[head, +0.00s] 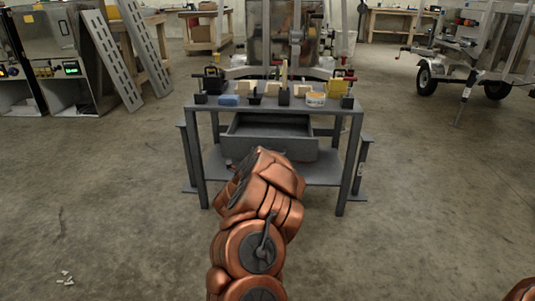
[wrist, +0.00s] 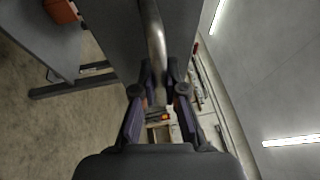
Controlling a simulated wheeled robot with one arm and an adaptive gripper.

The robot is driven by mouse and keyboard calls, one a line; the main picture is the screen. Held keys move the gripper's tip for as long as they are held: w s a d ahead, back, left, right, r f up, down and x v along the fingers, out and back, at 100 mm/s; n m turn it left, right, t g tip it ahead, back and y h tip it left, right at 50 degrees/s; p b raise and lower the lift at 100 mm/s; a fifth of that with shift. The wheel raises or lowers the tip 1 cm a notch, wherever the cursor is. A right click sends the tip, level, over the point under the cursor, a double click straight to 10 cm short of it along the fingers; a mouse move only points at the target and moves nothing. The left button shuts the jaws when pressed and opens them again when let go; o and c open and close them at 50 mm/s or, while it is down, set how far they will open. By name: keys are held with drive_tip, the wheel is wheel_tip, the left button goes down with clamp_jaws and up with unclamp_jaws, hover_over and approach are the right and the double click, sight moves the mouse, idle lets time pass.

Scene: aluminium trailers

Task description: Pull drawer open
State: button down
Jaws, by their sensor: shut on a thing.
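The grey drawer (head: 300,152) is under the top of a grey metal workbench (head: 345,120). It stands out from the bench, and its inside shows as an open tray. My copper arm covers part of its front in the head view, and my gripper is hidden there. In the wrist view, the shiny round bar of the handle (wrist: 155,35) runs along the grey drawer front (wrist: 112,35). My gripper (wrist: 163,86) has its two dark fingers on either side of the bar's end and is shut on it.
The bench top holds a blue block (head: 229,100), a round tub (head: 316,99) and several small items. A lower shelf (head: 325,172) lies beneath the drawer. A wheeled trailer (head: 475,65) stands at the back right.

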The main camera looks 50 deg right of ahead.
drive_tip(key=c, duration=1.2)
unclamp_jaws()
drive_tip(key=v, duration=1.2)
